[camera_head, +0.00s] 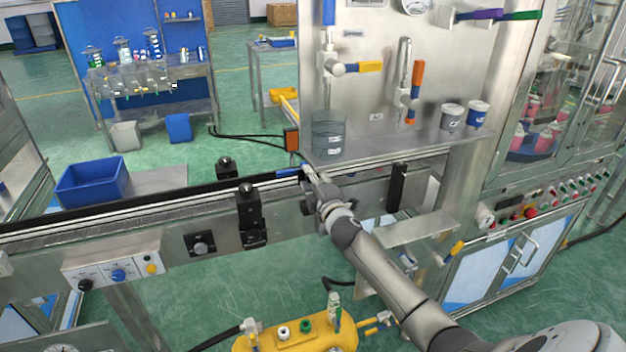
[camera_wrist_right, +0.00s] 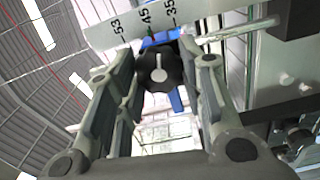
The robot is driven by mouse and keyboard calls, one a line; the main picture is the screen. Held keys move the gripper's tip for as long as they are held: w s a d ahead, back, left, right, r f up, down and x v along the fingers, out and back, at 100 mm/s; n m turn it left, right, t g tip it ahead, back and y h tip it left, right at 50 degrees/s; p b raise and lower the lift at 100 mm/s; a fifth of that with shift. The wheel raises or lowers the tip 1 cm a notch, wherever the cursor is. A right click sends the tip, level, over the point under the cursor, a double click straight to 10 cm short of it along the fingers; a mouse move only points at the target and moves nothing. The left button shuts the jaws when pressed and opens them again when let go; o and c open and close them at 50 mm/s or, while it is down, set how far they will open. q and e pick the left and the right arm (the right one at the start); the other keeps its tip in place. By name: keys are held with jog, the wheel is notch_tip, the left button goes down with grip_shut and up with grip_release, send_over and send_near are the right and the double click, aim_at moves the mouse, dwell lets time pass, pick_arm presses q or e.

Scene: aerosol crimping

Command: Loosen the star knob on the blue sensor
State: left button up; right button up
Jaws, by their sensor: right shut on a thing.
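The black star knob (camera_wrist_right: 157,72) with a pale mark on its face sits between the fingertips of my right gripper (camera_wrist_right: 160,60) in the right wrist view. The right gripper is shut on it, one finger on each side. Parts of the blue sensor (camera_wrist_right: 177,100) show behind and below the knob. In the head view the blue sensor (camera_head: 288,172) is a small blue piece at the conveyor's edge, and my right gripper (camera_head: 309,174) reaches it from the front. The knob is hidden there. My left gripper is not in view.
A scale plate (camera_wrist_right: 130,28) with printed numbers lies behind the knob. The conveyor rail (camera_head: 130,208) runs to the left, with a black post bracket (camera_head: 249,215) on it. A clear beaker (camera_head: 328,136) stands on the steel shelf just above the gripper.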

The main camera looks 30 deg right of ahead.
jog(key=shift+n, duration=1.6)
jog(key=o, duration=1)
jog(key=v, duration=1.2)
jog(key=shift+f, duration=0.1)
